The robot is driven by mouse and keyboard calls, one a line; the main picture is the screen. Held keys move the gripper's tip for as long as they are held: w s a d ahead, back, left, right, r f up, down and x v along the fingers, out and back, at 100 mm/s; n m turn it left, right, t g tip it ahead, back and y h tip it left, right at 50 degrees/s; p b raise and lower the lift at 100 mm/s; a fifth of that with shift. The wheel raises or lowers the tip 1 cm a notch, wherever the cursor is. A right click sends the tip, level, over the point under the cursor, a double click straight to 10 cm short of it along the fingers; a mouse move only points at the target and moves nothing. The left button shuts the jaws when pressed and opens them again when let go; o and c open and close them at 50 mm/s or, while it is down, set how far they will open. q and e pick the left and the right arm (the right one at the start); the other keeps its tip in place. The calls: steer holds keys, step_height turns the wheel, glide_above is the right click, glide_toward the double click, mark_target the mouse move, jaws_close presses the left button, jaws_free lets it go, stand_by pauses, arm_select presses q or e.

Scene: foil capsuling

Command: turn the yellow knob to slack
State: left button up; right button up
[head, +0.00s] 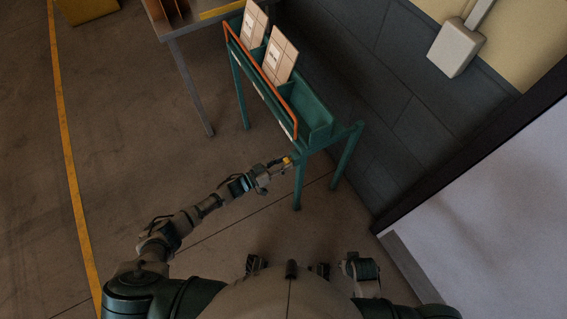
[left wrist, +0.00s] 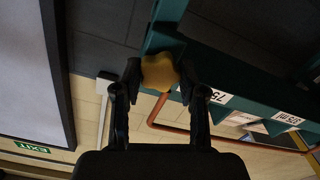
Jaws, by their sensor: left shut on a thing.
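The yellow knob (left wrist: 159,72) is a rounded, lobed knob on the end of the green rack (head: 318,112). In the left wrist view it sits between the two black fingers of my left gripper (left wrist: 160,82), which is shut on it. In the head view the knob (head: 287,161) is a small yellow spot near the rack's front leg, and my left gripper (head: 280,166) reaches it from the left. The knob's mark or turned angle cannot be read.
An orange rail (head: 258,88) runs along the rack, which holds cartons (head: 280,58) in its far bays; its near bay looks empty. A metal table (head: 188,24) stands beyond. A dark wall (head: 375,75) is close on the right. Open floor lies left.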

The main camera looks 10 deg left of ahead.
arm_select(q)
steer(key=shift+a+f, duration=0.15)
steer(key=shift+f, duration=0.2)
steer(key=o, duration=1.1)
steer(key=shift+o, duration=0.2)
steer(key=shift+r, duration=0.15)
steer(key=shift+s+a, duration=0.25)
steer(key=v, duration=1.1)
steer(key=shift+a, duration=0.1)
